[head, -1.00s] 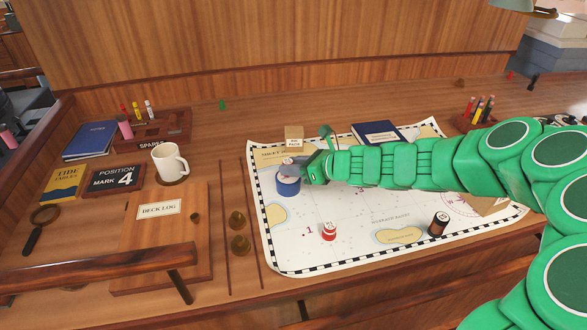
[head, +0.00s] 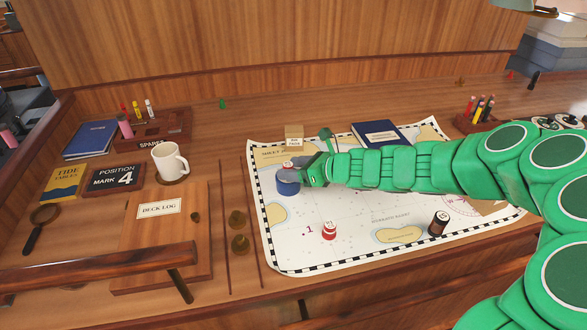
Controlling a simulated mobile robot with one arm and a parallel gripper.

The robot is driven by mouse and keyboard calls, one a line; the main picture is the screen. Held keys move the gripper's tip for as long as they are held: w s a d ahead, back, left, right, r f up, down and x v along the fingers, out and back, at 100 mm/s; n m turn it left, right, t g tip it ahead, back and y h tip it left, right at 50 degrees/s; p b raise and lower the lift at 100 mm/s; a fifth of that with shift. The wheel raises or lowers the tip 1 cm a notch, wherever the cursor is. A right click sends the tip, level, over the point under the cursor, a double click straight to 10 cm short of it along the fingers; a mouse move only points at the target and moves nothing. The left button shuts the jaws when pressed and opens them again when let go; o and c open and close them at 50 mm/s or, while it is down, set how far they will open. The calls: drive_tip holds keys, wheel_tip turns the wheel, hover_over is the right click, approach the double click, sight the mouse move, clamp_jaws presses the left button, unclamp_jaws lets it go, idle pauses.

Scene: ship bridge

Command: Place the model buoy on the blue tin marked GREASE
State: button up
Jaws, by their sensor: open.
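A blue tin (head: 288,186) stands upright on the left part of the chart; I cannot read its marking. A small pale-topped piece (head: 287,166) shows on top of the tin. It looks like the model buoy, but it is too small to be certain. My gripper (head: 305,170) is open, just right of the tin and this piece, reaching in from the right. The gripper hides the right side of the tin, and I cannot tell whether it touches either thing.
The chart (head: 350,255) also bears a red piece (head: 329,231), a dark piece (head: 438,223), a small box (head: 294,138) and a blue book (head: 380,135). Left are a white mug (head: 169,161) and the deck log (head: 160,215). A wooden rail (head: 100,270) runs along the front left.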

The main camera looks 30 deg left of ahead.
drive_tip(key=v, duration=1.2)
idle(0.4)
